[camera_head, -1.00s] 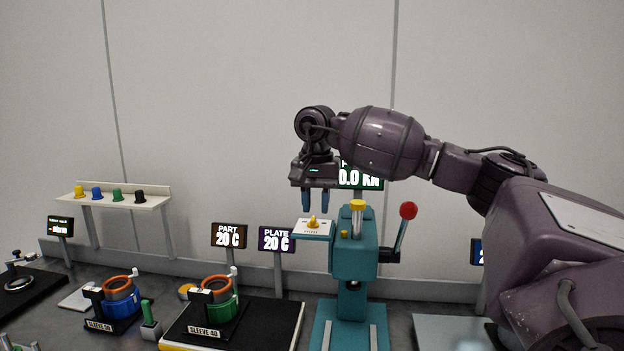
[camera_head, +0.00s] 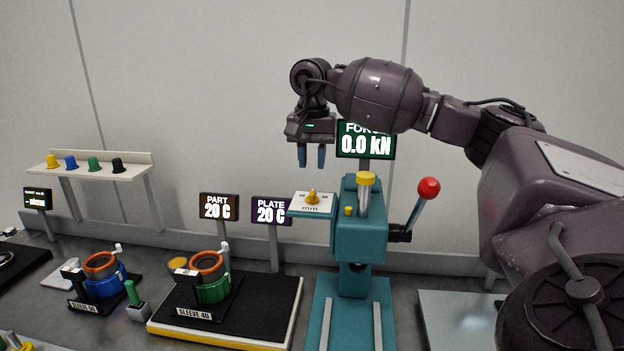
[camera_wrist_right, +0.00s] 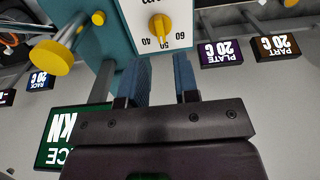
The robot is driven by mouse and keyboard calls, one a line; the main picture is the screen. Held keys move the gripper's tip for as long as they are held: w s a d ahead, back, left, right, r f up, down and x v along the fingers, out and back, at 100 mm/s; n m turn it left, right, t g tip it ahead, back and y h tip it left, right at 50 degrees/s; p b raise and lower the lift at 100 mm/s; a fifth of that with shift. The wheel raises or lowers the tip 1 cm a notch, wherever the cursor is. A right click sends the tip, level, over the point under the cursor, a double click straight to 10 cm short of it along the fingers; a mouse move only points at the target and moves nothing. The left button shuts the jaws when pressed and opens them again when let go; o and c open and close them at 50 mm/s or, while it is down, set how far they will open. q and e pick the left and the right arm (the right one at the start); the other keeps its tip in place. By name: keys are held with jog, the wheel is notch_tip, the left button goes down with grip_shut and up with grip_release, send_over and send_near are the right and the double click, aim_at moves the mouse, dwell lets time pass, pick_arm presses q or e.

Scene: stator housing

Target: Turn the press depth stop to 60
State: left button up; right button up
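The press (camera_head: 360,240) is teal and stands right of centre. On its left side a white dial plate (camera_head: 297,206) carries the depth stop, a yellow knob (camera_head: 312,197). In the right wrist view the knob (camera_wrist_right: 160,26) shows near the plate's edge, with marks 40, 50 and 60 beside it; its pointer appears to be at about 50. My right gripper (camera_head: 312,160) hangs fingers down above the knob, apart from it. Its two blue fingers (camera_wrist_right: 162,62) are spread with nothing between them. My left gripper is not in view.
The press has a yellow-capped post (camera_head: 366,180) and a red-balled lever (camera_head: 428,188) to the right of the dial. A force display (camera_head: 366,140) reading 0.0 kN stands behind. PART (camera_head: 218,207) and PLATE (camera_head: 271,211) displays stand left. Sleeve fixtures (camera_head: 210,285) sit at lower left.

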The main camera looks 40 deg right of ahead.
aim_at(312, 192)
jog(key=shift+f, duration=0.65)
jog(key=shift+f+b, duration=0.45)
jog(key=shift+f, duration=0.65)
jog(key=shift+f+b, duration=0.75)
jog(key=shift+f, duration=0.4)
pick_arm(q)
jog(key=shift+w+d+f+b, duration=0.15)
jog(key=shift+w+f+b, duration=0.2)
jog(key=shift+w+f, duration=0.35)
pick_arm(e)
jog(key=shift+f, duration=0.5)
jog(key=shift+f, duration=0.15)
